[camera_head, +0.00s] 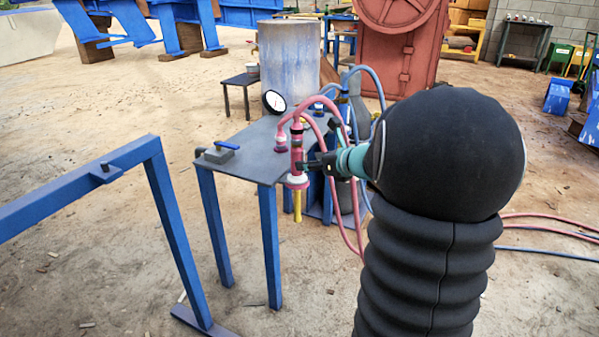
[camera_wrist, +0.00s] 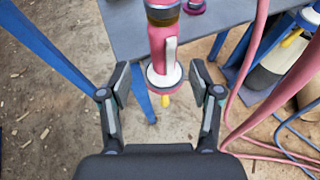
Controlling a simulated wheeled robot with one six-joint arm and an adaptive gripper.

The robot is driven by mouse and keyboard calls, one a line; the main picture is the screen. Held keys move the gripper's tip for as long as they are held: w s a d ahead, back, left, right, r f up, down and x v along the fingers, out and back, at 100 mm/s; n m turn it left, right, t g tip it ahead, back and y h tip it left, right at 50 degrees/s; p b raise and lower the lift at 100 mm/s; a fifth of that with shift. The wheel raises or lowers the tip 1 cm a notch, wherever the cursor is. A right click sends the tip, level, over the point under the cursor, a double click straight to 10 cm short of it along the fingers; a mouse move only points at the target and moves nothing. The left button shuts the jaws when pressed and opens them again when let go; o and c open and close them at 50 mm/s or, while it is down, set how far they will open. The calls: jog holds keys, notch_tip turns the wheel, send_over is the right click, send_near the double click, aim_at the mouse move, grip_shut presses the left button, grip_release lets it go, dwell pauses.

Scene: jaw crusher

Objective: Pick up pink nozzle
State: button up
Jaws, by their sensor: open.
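The pink nozzle (camera_head: 297,158) hangs upright at the near right edge of the small blue-legged table (camera_head: 240,168), with a white collar and a yellow tip pointing down. A pink hose joins it at the top. In the wrist view the nozzle (camera_wrist: 164,44) shows between and just beyond my fingers, its white collar level with the fingertips. My gripper (camera_wrist: 160,82) is open, with a finger on each side and a visible gap to the nozzle. In the head view my gripper (camera_head: 316,165) is beside the nozzle on its right, partly hidden by my arm. How the nozzle is supported is unclear.
A pressure gauge (camera_head: 273,101) and a small blue-handled clamp-like item (camera_head: 220,151) sit on the table. Pink hoses (camera_wrist: 258,72) and blue hoses run close on the right. A blue frame (camera_head: 100,172) stands at left. A gas bottle (camera_head: 360,102) stands behind.

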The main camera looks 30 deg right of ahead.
send_over(297, 184)
jog(key=w+d, duration=0.1)
jog(key=w, duration=0.2)
jog(key=shift+s+d+f, duration=0.15)
jog(key=shift+f, duration=1.2)
grip_shut()
